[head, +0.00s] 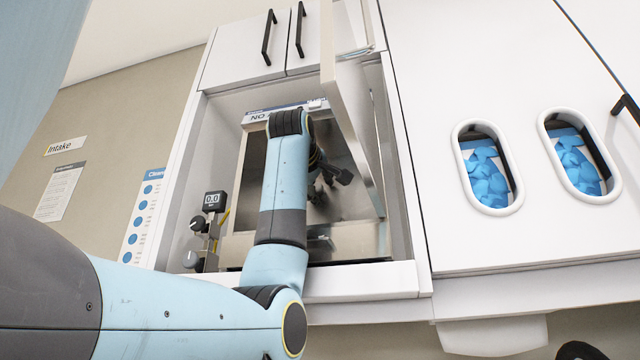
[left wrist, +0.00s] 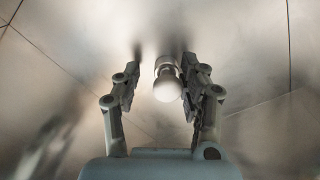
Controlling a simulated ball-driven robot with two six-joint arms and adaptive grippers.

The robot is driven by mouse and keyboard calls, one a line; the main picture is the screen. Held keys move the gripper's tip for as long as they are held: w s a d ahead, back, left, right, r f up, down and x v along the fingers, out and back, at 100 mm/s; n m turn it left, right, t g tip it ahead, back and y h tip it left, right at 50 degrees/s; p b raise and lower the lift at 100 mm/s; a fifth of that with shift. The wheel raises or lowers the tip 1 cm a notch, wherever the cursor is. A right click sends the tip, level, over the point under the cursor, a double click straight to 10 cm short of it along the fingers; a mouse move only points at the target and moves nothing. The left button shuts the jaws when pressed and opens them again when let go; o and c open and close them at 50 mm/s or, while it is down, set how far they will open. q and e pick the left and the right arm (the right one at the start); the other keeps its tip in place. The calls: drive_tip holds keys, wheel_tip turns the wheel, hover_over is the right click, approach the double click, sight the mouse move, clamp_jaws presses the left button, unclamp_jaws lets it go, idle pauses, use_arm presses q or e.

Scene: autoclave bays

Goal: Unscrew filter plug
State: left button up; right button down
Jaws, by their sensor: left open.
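The filter plug, a pale round knob on a short metallic neck (left wrist: 167,85), shows in the left wrist view on the brushed metal wall. My left gripper (left wrist: 160,70) is open, with one finger on each side of the plug in the picture. The plug appears nearer the right-hand finger. I cannot tell whether its knob lies fully between the fingertips in depth. In the head view my left gripper (head: 331,178) is inside the open metal chamber of the autoclave (head: 350,238), and the plug is hidden there. My right gripper is not in view.
The autoclave's open door (head: 352,125) stands close on the right of my left arm. A small gauge reading 0.0 (head: 214,201) and dark knobs stand left of the chamber. White cabinet fronts with two oval bins of blue items (head: 487,172) are farther right.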

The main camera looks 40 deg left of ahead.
use_arm(q)
drive_tip(key=m+p, duration=0.1)
drive_tip(key=m, duration=0.2)
drive_tip(key=shift+a+r+m, duration=0.1)
drive_tip(key=shift+a+m, duration=0.05)
drive_tip(key=shift+m, duration=0.15)
drive_tip(key=m+p, duration=0.1)
drive_tip(key=m, duration=0.1)
drive_tip(key=shift+m, duration=0.3)
drive_tip(key=m+p, duration=0.3)
drive_tip(key=m, duration=0.1)
drive_tip(key=shift+m, duration=0.4)
drive_tip(key=shift+a+m+p, duration=0.15)
drive_tip(key=shift+m+p, duration=0.25)
drive_tip(key=shift+m, duration=0.4)
drive_tip(key=shift+f, duration=0.2)
